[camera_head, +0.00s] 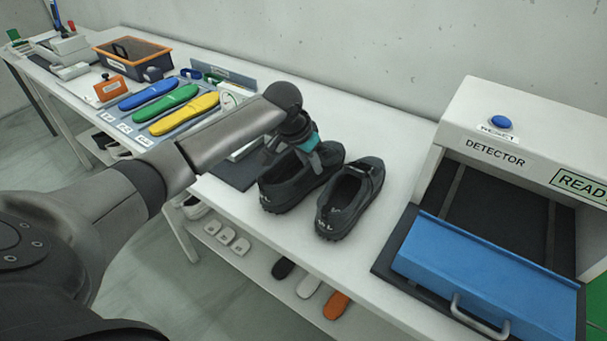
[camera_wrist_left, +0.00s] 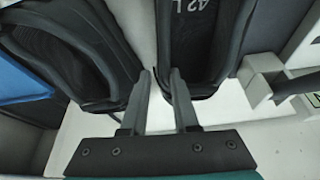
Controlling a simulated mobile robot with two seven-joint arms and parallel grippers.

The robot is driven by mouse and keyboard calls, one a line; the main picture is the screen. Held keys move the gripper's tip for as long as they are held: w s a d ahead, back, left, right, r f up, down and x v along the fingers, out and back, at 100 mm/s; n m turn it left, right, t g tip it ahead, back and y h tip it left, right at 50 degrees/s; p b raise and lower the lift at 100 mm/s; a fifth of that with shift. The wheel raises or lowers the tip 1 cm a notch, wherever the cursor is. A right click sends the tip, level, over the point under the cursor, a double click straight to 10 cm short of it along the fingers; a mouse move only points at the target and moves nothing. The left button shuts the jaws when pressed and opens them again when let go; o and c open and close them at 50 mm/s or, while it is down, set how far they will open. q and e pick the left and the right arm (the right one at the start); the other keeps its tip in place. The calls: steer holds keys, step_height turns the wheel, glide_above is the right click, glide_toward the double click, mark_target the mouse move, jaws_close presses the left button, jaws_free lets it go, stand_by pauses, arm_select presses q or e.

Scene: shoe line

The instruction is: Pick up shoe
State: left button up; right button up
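Two black shoes stand side by side on the white table in the head view, the left shoe (camera_head: 283,192) and the right shoe (camera_head: 349,198). My left gripper (camera_head: 313,163) is low over the left shoe, at its opening. In the left wrist view, the two fingers (camera_wrist_left: 161,74) are apart with a gap between them. The shoe marked 42 L (camera_wrist_left: 200,60) is right of and behind the right finger; the other shoe (camera_wrist_left: 75,50) is at the left. Whether a finger touches the shoe's collar, I cannot tell. My right gripper is not in view.
A detector (camera_head: 500,150) with a blue flap (camera_head: 480,275) and handle stands at the right. Blue, green and yellow insoles (camera_head: 185,113) lie at the left, with an orange-rimmed bin (camera_head: 132,50) behind. A lower shelf holds several small items. The table between shoes and detector is clear.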

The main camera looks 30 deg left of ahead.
mark_target(315, 184)
arm_select(q)
steer(key=b+x, duration=0.1)
steer(key=x, duration=0.3)
steer(key=shift+f, duration=0.25)
steer(key=shift+c, duration=0.3)
jaws_close()
steer(key=shift+w+r, duration=0.1)
stand_by(0.8)
